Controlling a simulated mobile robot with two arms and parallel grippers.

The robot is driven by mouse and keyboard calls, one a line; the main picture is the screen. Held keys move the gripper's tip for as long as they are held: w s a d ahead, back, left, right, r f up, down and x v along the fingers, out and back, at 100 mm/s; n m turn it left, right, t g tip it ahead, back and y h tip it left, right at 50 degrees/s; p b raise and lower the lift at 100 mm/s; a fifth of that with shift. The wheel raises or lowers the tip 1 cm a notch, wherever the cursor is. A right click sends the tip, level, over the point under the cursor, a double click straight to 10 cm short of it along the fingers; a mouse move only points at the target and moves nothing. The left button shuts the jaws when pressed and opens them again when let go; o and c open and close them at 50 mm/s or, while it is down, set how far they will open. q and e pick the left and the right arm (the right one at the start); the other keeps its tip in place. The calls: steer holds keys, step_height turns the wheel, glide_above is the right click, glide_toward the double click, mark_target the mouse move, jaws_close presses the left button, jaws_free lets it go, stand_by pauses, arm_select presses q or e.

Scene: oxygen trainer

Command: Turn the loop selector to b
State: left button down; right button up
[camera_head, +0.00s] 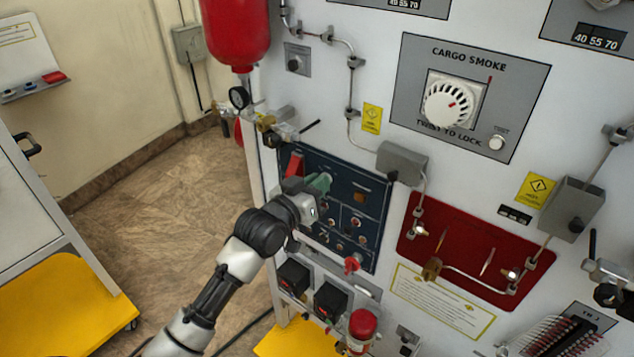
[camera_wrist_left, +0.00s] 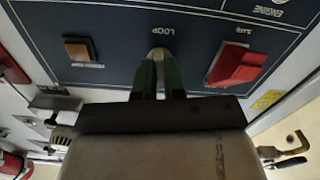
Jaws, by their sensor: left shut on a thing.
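The loop selector (camera_wrist_left: 160,53) is a small pale knob on a dark blue panel, below the upside-down word LOOP in the left wrist view. My left gripper (camera_wrist_left: 161,66) has its green fingertips closed around it, one on each side. In the head view, my left gripper (camera_head: 321,184) reaches the upper part of the blue panel (camera_head: 345,255) and hides the knob. The knob's pointer and the letters of its positions are hidden or too small to read. My right gripper is not in view.
A red guarded switch (camera_wrist_left: 236,66) sits close beside the fingers, and an amber square (camera_wrist_left: 80,49) is on the other side. A valve (camera_head: 268,127) sticks out above the blue panel. A red plate with pipes (camera_head: 470,270) is to the right. Open floor (camera_head: 170,220) lies to the left.

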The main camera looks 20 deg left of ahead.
arm_select(q)
steer(key=m+p, duration=0.1)
steer(key=m, duration=1)
steer(key=shift+d+p, duration=0.15)
steer(key=shift+p, duration=0.25)
steer(key=shift+m, duration=0.3)
steer(key=c, duration=1.2)
jaws_free()
steer(key=shift+s, duration=0.1)
